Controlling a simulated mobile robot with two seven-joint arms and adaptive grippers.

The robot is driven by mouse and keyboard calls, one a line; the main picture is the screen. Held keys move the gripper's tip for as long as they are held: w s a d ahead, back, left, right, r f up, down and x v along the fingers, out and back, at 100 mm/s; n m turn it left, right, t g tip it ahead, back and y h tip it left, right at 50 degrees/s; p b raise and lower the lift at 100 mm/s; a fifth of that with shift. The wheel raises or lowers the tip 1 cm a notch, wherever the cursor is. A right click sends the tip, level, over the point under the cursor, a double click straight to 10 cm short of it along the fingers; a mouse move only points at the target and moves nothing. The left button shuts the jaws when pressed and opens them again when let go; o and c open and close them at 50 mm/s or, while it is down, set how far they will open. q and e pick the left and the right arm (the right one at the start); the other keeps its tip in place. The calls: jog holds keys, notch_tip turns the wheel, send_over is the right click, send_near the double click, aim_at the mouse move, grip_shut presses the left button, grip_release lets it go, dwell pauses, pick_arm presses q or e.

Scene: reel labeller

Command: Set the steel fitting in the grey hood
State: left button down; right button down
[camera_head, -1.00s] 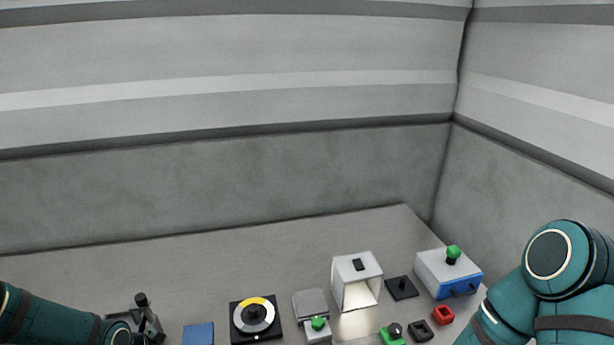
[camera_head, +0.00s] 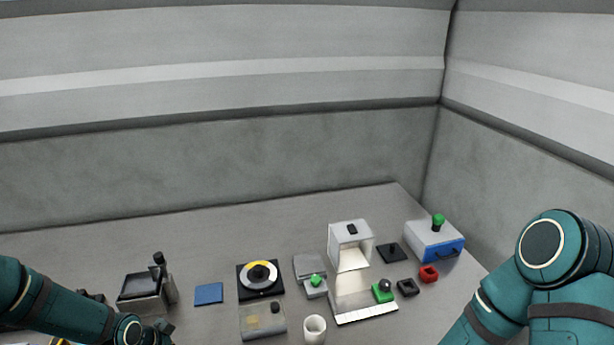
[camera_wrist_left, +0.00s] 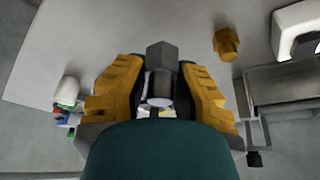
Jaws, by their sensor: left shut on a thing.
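The steel fitting (camera_wrist_left: 161,58), a dark grey piece with a hexagonal head, is held between the yellow fingers of my left gripper (camera_wrist_left: 159,88) in the left wrist view. The gripper is shut on it, and its lower part is partly hidden by the fingers. The pale grey hood (camera_head: 349,232), a box with a lit open front, stands right of centre on the table. My right gripper is out of view.
A brass-coloured fitting (camera_wrist_left: 227,44) lies beside the held one. A black dial (camera_head: 259,278), blue pad (camera_head: 209,294), clear-lidded box (camera_head: 263,320), white cup (camera_head: 314,329), green-based knob (camera_head: 384,291) and blue-white box (camera_head: 434,240) surround the hood. The table behind them is clear.

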pick_arm(q)
jog(key=shift+n, duration=0.6)
jog(key=d+f+b, duration=0.1)
jog(key=d, duration=0.1)
jog(key=d+b, duration=0.1)
jog(key=d, duration=0.2)
jog(key=d+f+b, duration=0.1)
jog(key=d, duration=0.1)
jog(key=shift+w+d+f, duration=0.15)
jog(key=shift+d+f, duration=0.2)
jog(key=shift+d, duration=0.05)
jog(key=d+b, duration=0.1)
jog(key=d, duration=0.1)
jog(key=d+f+n+y+b, duration=0.1)
jog(key=d+b, duration=0.1)
jog(key=d+n+b, duration=0.1)
jog(key=d, duration=0.1)
jog(key=shift+d+f+t, duration=0.15)
jog(key=shift+f+t, duration=0.15)
jog(key=shift+s+d+r+n+y+b, duration=0.15)
jog(key=shift+d+n+y+b, duration=0.1)
jog(key=shift+d+n+b, duration=0.25)
jog(key=shift+s+d+r+n+y+b, duration=0.15)
jog(key=shift+d+n+y+b, duration=0.1)
jog(key=shift+d+n+b, duration=0.25)
jog(key=shift+a, duration=0.15)
jog(key=shift+a, duration=0.1)
